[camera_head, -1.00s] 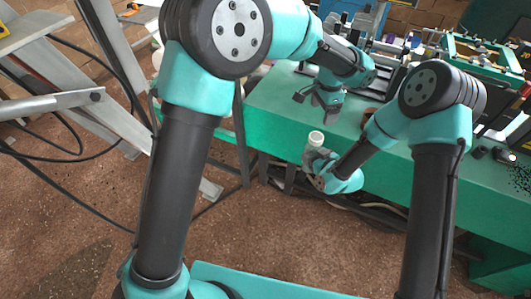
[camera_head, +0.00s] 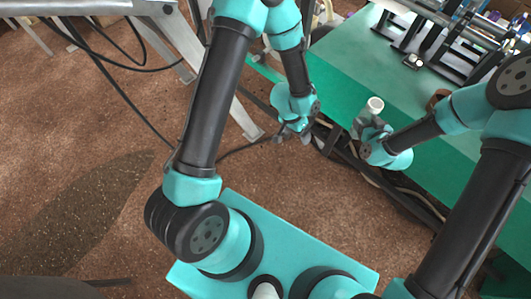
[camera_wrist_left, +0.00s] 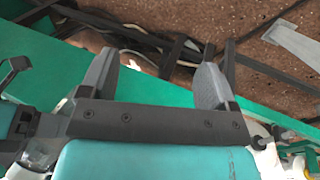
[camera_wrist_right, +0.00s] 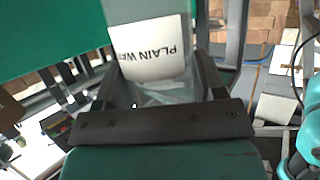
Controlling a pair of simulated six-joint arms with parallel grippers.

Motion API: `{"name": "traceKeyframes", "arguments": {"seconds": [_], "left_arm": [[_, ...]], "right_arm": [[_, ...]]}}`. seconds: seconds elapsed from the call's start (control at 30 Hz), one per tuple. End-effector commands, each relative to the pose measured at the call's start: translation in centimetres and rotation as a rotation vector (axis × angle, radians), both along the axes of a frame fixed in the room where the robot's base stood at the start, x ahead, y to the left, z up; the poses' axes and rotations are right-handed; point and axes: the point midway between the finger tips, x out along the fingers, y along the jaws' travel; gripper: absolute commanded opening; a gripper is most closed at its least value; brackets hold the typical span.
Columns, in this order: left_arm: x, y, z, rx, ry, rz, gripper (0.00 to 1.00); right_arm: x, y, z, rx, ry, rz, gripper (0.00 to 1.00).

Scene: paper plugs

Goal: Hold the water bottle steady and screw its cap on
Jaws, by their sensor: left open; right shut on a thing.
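The water bottle (camera_wrist_right: 150,50), with a white label reading "PLAIN WA", is between the fingers of my right gripper (camera_wrist_right: 158,88), which is shut on it. In the head view the right gripper (camera_head: 368,128) holds it near the green table's edge, with a white round top (camera_head: 375,104) showing. I cannot tell whether this top is the cap. My left gripper (camera_head: 295,130) hangs left of it, apart from the bottle and near the table's edge. In the left wrist view its fingers (camera_wrist_left: 158,70) are apart with nothing between them.
The green table (camera_head: 345,60) runs along the right side. Black and metal apparatus (camera_head: 440,35) stands on it at the back. Dark bars and cables (camera_head: 350,155) lie below its edge. A metal frame (camera_head: 80,8) stands at upper left. Brown floor (camera_head: 80,150) is open at left.

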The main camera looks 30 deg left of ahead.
Motion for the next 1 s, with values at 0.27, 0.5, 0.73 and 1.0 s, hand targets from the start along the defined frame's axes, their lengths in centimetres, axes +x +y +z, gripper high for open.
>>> {"name": "traceKeyframes", "arguments": {"seconds": [0.27,0.5,0.73,1.0], "left_arm": [[-8.5,5.5,-3.8,-0.013,0.044,0.306,0.82],[-11.1,6.9,-4.4,-0.008,0.050,0.404,0.82],[-11.1,7.0,-4.4,-0.008,0.049,0.405,0.82],[-11.1,6.9,-4.4,-0.008,0.049,0.404,0.82]], "right_arm": [[0.0,0.0,0.0,0.000,0.000,0.000,0.00],[0.0,0.0,0.0,0.000,0.000,0.000,0.00],[0.0,0.0,0.0,0.000,0.000,0.000,0.00],[0.1,-0.2,0.1,0.000,-0.001,-0.004,0.00]]}}
